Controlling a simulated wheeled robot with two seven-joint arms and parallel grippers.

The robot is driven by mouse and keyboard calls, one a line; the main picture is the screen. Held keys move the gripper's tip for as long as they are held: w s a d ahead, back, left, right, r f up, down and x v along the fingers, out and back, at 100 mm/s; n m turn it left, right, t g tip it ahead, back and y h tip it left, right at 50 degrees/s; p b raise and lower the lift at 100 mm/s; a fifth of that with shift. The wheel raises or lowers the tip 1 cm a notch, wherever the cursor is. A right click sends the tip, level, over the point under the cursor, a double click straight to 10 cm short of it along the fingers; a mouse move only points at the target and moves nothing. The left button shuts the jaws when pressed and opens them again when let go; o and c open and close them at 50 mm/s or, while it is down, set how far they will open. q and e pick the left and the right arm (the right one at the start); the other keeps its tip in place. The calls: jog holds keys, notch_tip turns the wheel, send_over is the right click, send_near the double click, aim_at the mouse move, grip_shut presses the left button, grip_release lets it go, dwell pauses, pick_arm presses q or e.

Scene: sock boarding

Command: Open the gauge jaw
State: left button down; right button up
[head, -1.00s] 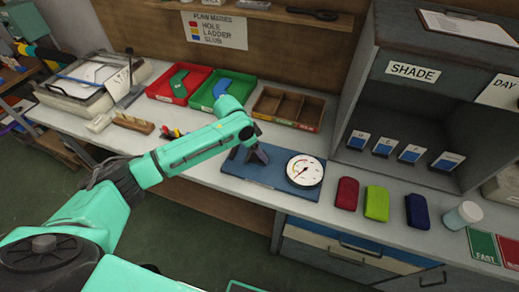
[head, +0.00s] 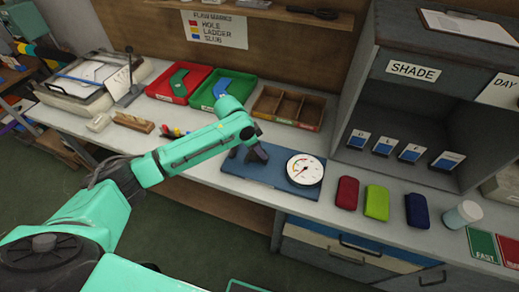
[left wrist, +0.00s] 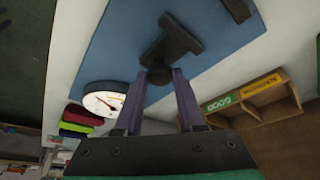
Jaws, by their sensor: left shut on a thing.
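The gauge has a white round dial (head: 304,170) with a red needle and stands on a blue base plate (head: 268,188) on the bench. The dial also shows in the left wrist view (left wrist: 103,103). A dark jaw piece with a crossbar and round knob (left wrist: 172,42) sits on the blue plate in the left wrist view. My left gripper (head: 255,155) is over the left part of the plate. In the left wrist view its fingers (left wrist: 159,85) are shut on the jaw's knob. The fingers partly hide the knob. My right gripper is not in view.
Red, lime and navy folded pieces (head: 376,202) lie right of the gauge. A white jar (head: 462,214) is farther right. Red and green trays (head: 196,104) and a wooden divided box (head: 318,126) stand behind. The shade cabinet (head: 360,100) rises at back right.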

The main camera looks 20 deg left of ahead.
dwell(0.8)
pick_arm(q)
jog(key=shift+d+r+p, duration=0.15)
jog(key=shift+d+p, duration=0.15)
jog(key=shift+d, duration=0.05)
jog(key=d+p, duration=0.1)
jog(key=d, duration=0.3)
jog(key=shift+s+d+p, duration=0.15)
jog(key=shift+d+p, duration=0.1)
jog(key=shift+p, duration=0.15)
jog(key=shift+d, duration=0.5)
jog(key=c, duration=0.5)
grip_release()
jog(key=shift+a, duration=0.1)
